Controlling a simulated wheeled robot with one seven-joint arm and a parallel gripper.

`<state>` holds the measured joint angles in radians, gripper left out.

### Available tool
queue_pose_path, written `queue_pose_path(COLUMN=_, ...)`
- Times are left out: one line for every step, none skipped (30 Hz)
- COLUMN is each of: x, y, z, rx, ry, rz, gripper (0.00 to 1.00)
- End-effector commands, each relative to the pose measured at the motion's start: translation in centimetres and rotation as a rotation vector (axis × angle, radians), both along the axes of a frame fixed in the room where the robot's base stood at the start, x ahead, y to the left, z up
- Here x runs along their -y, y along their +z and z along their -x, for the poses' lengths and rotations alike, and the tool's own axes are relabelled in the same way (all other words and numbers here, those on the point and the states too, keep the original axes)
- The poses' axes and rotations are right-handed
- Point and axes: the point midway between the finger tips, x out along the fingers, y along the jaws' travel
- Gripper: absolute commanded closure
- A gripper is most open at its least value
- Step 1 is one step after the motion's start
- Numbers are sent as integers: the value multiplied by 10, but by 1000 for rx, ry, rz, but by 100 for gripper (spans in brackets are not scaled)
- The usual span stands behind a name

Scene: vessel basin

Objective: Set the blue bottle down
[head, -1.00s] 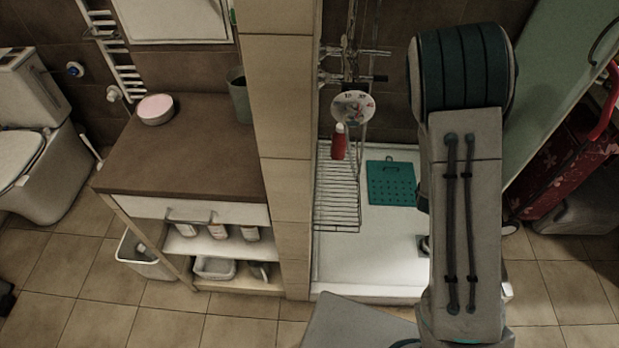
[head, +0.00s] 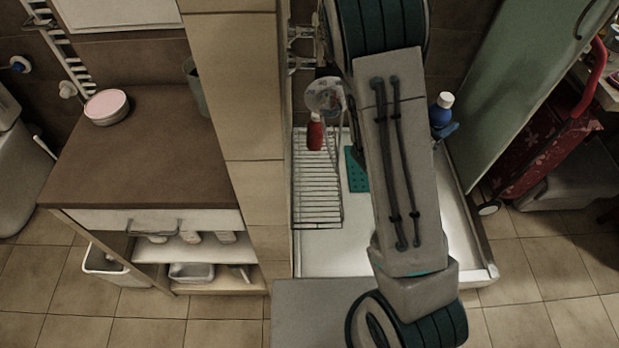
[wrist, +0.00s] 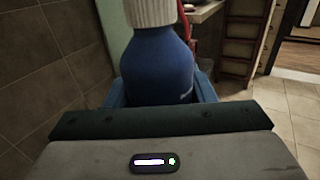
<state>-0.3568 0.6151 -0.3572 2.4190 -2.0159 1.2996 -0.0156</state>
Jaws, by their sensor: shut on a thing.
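The blue bottle (head: 441,111) with a white cap shows at the right of my arm in the head view, held up above the shower tray. It fills the middle of the wrist view (wrist: 158,66), upright, its white cap cut off by the top edge. My gripper (wrist: 160,92) is shut on the bottle, with a blue finger at each side of it. In the head view, my arm hides most of the gripper and the lower part of the bottle.
A wire rack (head: 317,190) with a red bottle (head: 315,133) stands at the left of the white shower tray (head: 335,255). A teal mat (head: 356,170) is partly behind my arm. A brown-topped cabinet (head: 140,150) stands left; a green panel (head: 535,85) and red trolley (head: 540,150) are right.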

Motion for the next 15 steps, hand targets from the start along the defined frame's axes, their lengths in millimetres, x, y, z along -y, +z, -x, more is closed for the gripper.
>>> queue_pose_path(x=12, y=-12, z=13, rx=0, ry=-92, rz=0, gripper=83)
queue_pose_path(x=18, y=-16, z=22, rx=-1, ry=-148, rz=0, gripper=83)
queue_pose_path(x=25, y=-22, z=34, rx=-2, ry=-226, rz=1, gripper=83)
queue_pose_path(x=30, y=-26, z=44, rx=-2, ry=-283, rz=2, gripper=83)
queue_pose_path(x=34, y=-31, z=53, rx=-3, ry=-342, rz=2, gripper=83)
queue_pose_path(x=38, y=-37, z=66, rx=-3, ry=-422, rz=4, gripper=83)
queue_pose_path(x=41, y=-42, z=76, rx=-3, ry=-481, rz=4, gripper=83)
queue_pose_path(x=43, y=-47, z=86, rx=-4, ry=-542, rz=5, gripper=83)
queue_pose_path(x=45, y=-54, z=100, rx=-3, ry=-624, rz=5, gripper=83)
queue_pose_path(x=46, y=-60, z=110, rx=-4, ry=-685, rz=4, gripper=83)
queue_pose_path(x=47, y=-65, z=120, rx=-4, ry=-747, rz=5, gripper=83)
queue_pose_path(x=46, y=-73, z=134, rx=-5, ry=-830, rz=3, gripper=83)
queue_pose_path(x=45, y=-78, z=143, rx=-5, ry=-893, rz=4, gripper=83)
queue_pose_path(x=43, y=-84, z=152, rx=-6, ry=-955, rz=3, gripper=83)
queue_pose_path(x=40, y=-91, z=165, rx=-6, ry=-1039, rz=3, gripper=83)
